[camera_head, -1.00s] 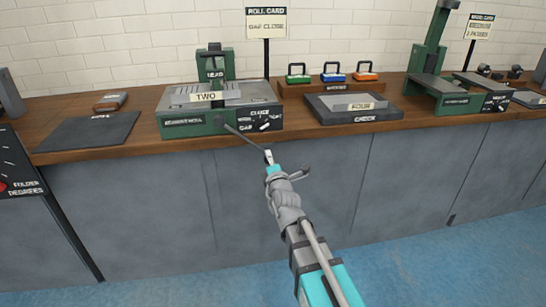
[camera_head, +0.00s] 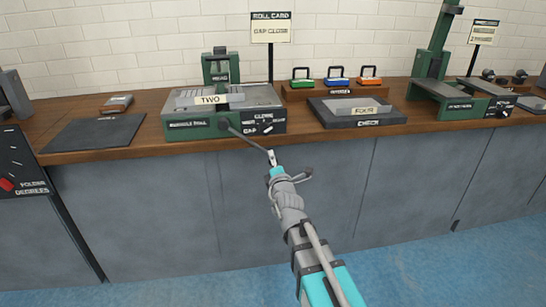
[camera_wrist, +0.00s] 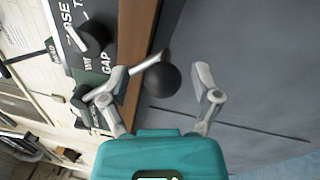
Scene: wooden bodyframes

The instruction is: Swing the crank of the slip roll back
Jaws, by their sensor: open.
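The green slip roll (camera_head: 190,128) stands on the wooden bench with a grey top and a "TWO" plate on it. Its thin dark crank (camera_head: 248,141) runs from a hub on the front face down to the right, out past the bench edge. My gripper (camera_head: 272,160) is at the crank's outer end. In the wrist view the crank's black ball knob (camera_wrist: 162,80) lies between the open fingers of my gripper (camera_wrist: 180,68), nearer the left finger. The right finger is clear of it. Whether the left finger touches the knob, I cannot tell.
A "ROLL CARD" sign (camera_head: 271,28) stands behind the roll. A dark check tray (camera_head: 330,119) with a "FOUR" plate is to the right, a dark mat (camera_head: 95,133) to the left. The bench's grey front (camera_head: 130,210) is below; the floor before it is clear.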

